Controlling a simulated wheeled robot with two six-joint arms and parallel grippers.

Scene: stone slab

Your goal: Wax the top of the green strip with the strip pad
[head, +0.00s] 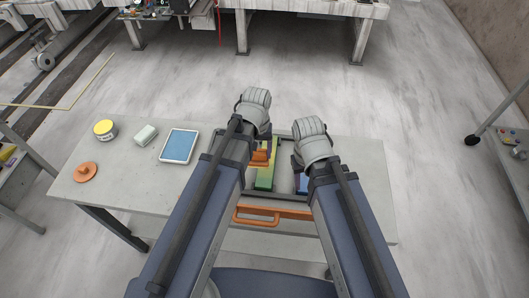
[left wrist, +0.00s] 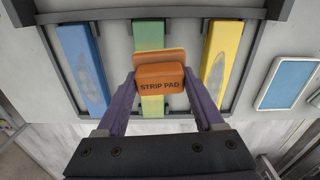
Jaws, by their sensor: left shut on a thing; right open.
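My left gripper (left wrist: 160,82) is shut on the orange strip pad (left wrist: 160,76), a block lettered "STRIP PAD". In the left wrist view the pad covers the middle of the green strip (left wrist: 150,34); I cannot tell whether they touch. The strip lies between a blue strip (left wrist: 84,68) and a yellow strip (left wrist: 222,62), which both bear greyish smears. In the head view the green strip (head: 265,179) shows between my arms, with the pad (head: 260,158) at its far part. My right gripper (head: 301,162) is open near the blue strip (head: 301,183); its fingertips are mostly hidden.
A dark frame (left wrist: 180,15) surrounds the strips, with an orange handle (head: 270,220) at its near side. The slab's right end is clear.

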